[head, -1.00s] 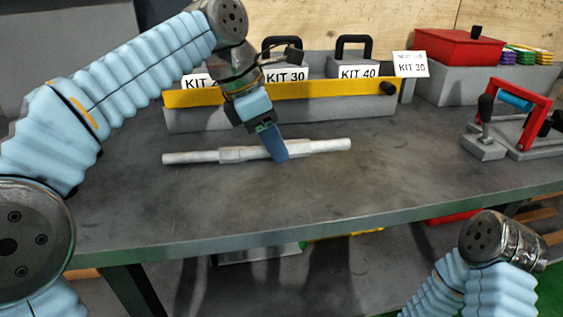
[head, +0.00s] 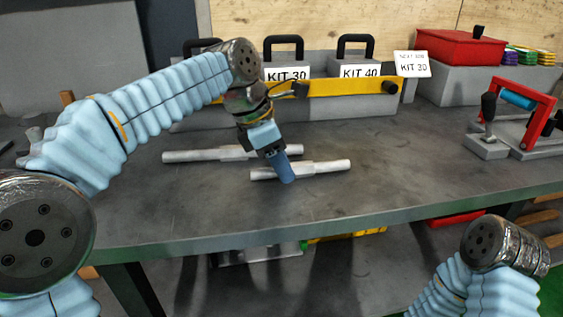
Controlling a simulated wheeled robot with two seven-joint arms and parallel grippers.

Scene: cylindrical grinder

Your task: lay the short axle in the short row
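Two pale stepped axles show in the head view. The front axle (head: 325,168), which looks the shorter, crosses under my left gripper (head: 286,178). The gripper's blue fingers come down across this axle left of its middle and appear shut on it; they hide part of it. Whether it touches the bench cannot be told. The other axle (head: 195,155) lies just behind on the bench, partly hidden by the gripper. My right arm shows at the lower right, but its gripper is out of view.
Behind stands a grey rack with a yellow rail (head: 340,87) and kit blocks labelled KIT 30 (head: 287,75) and KIT 40 (head: 360,71). A red-framed fixture (head: 540,120) and a red box (head: 460,49) stand right. The bench (head: 410,165) is clear right of the axles.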

